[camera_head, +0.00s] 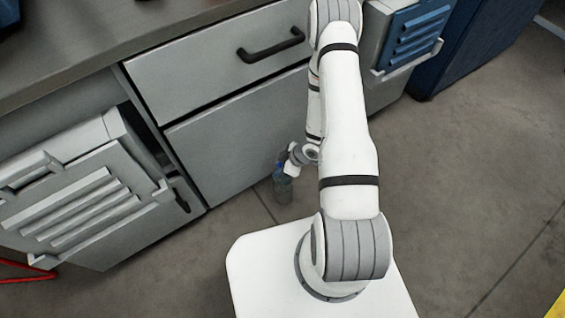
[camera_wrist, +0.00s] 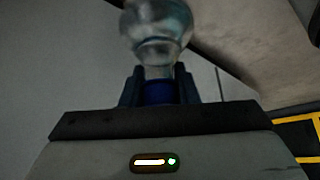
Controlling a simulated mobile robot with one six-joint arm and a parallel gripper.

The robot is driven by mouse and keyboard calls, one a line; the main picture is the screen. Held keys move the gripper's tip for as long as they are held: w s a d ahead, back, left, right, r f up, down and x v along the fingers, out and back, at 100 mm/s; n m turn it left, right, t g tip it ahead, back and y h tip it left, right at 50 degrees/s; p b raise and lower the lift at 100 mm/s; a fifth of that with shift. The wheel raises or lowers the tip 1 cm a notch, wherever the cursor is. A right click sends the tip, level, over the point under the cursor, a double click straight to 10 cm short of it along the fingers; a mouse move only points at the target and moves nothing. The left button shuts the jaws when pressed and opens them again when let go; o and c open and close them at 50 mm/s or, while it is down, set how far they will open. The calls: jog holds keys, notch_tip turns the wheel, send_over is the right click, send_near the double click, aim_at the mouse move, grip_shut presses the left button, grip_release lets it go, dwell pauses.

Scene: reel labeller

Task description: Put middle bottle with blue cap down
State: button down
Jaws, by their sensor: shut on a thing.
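The bottle is clear with a blue cap. In the wrist view its blue cap (camera_wrist: 158,92) sits between the two dark fingers of my gripper (camera_wrist: 159,88), which is shut on it. The clear bottle body (camera_wrist: 157,30) extends past the fingers and is cut off by the top edge. In the head view the bottle (camera_head: 283,188) hangs small and dark below my gripper (camera_head: 283,168), in front of the grey cabinet near the floor. I cannot tell whether its base touches the floor.
A grey cabinet (camera_head: 225,140) with a drawer stands behind the bottle. A light grey louvred unit (camera_head: 85,200) is at the left. Bare concrete floor (camera_head: 470,170) lies open at the right. A blue cabinet (camera_head: 465,55) stands at the back right.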

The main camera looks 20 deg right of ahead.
jog(key=shift+f, duration=0.15)
jog(key=c, duration=1.1)
grip_release()
jog(key=w+d+r+m+h+p, duration=0.1)
jog(key=d+r+m+h+p, duration=0.4)
jog(key=r, duration=1)
jog(key=w+d+r+h, duration=0.15)
jog(key=d+r, duration=0.55)
jog(key=r, duration=0.8)
jog(key=s+a+r+m, duration=0.2)
jog(key=s+a+r, duration=0.1)
jog(key=s+r, duration=0.2)
jog(key=s+a+r+m+g, duration=0.1)
jog(key=s+a+r+m, duration=0.2)
jog(key=r, duration=0.4)
jog(key=s+a+r+m, duration=0.2)
jog(key=s+a+r, duration=0.3)
jog(key=s+r, duration=0.2)
jog(key=shift+s+m+g+y, duration=0.3)
jog(key=shift+s+g+y, duration=0.1)
jog(key=shift+s, duration=0.15)
